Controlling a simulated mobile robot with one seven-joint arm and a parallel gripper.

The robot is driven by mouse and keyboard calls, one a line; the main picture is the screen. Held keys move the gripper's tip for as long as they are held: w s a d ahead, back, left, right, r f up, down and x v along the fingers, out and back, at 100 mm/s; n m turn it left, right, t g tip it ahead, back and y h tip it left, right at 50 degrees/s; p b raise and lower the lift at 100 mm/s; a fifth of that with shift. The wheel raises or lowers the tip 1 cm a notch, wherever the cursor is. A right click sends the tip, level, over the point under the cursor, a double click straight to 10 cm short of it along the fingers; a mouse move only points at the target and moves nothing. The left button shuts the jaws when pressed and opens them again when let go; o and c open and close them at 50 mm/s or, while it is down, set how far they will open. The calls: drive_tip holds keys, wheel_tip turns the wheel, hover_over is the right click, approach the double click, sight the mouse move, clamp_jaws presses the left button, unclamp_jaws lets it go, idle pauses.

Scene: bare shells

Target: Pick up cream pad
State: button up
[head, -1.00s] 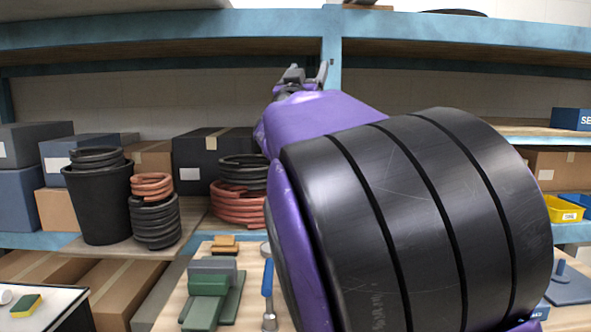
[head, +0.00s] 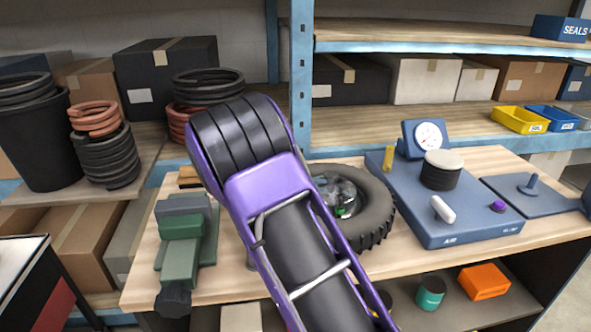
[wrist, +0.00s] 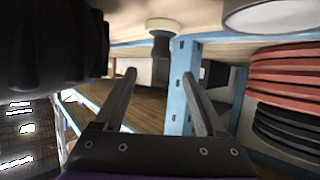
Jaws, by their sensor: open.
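A cream round pad (head: 443,159) lies on top of a short black cylinder (head: 440,177). The cylinder stands on a blue base plate on the workbench, right of my arm in the head view. My gripper (wrist: 158,76) shows in the wrist view with its two fingers spread apart and nothing between them. It is hidden or out of frame in the head view. A pale disc on a dark stem (wrist: 164,25) shows beyond the fingers in the wrist view; I cannot tell whether it is the cream pad.
A blue gauge (head: 428,138), a white-handled part (head: 443,209) and a yellow post (head: 388,158) are near the cylinder. A tyre (head: 370,205) lies left of the base plate. A blue shelf post (head: 301,80) rises behind the bench. Coiled hoses (wrist: 288,75) are at right in the wrist view.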

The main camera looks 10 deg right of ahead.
drive_tip(key=shift+f, duration=0.85)
drive_tip(key=shift+w+d, duration=0.25)
drive_tip(key=shift+d, duration=0.05)
drive_tip(key=x, duration=0.6)
drive_tip(key=shift+w+d+f+b, duration=0.1)
drive_tip(key=shift+w+d+b, duration=0.15)
drive_tip(key=shift+w+b, duration=0.05)
clamp_jaws()
